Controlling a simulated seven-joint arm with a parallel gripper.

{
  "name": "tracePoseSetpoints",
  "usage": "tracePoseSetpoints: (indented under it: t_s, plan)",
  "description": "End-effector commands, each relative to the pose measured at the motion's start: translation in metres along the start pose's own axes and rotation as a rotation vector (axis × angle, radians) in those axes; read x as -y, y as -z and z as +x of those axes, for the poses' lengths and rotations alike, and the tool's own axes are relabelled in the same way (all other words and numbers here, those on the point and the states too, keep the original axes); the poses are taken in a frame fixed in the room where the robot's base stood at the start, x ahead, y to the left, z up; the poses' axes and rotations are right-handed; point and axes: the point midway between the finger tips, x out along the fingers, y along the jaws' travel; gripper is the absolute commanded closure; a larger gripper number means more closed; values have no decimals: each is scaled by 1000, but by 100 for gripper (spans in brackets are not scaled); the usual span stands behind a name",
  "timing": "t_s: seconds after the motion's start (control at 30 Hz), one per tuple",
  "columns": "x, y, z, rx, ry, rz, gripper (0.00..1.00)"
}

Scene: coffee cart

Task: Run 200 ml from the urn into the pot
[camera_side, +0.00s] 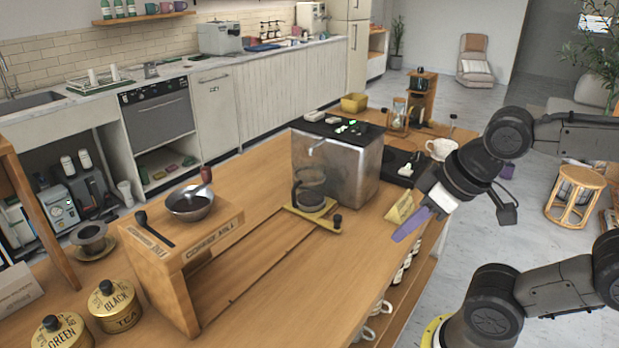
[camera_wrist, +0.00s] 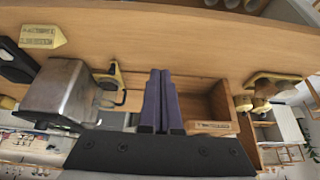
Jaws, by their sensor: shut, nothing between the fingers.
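The urn (camera_side: 335,165) is a boxy brushed-steel machine with a dark top and small lit controls, standing on the wooden counter. It also shows at the left of the wrist view (camera_wrist: 58,88). The pot (camera_side: 309,190) is clear glass and stands in front of the urn on a yellow base plate (camera_side: 328,222). Whether the pot holds liquid is too small to tell. My gripper (camera_side: 396,238) is to the right of the pot, above the counter edge, apart from everything. Its purple fingers (camera_wrist: 160,74) are together and empty.
A yellow sign (camera_side: 400,209) stands near the counter edge, behind my gripper. A black scale-like device (camera_side: 402,166) and white cup (camera_side: 441,149) are beyond the urn. A wooden stand (camera_side: 190,232) carries a metal bowl (camera_side: 191,205). The counter's near middle is clear.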

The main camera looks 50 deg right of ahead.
Motion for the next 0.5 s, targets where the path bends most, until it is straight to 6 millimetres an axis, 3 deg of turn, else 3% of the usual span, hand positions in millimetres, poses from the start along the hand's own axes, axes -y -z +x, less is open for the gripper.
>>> tracePoseSetpoints:
  t_s: [0.07,0.17,0.27,0.5]
  plan:
    - [0,1,0,-2,1,37,100]
    - [2,23,-16,-63,11,106,100]
    - [3,57,-35,-125,24,175,100]
    - [-8,158,-74,-243,38,376,100]
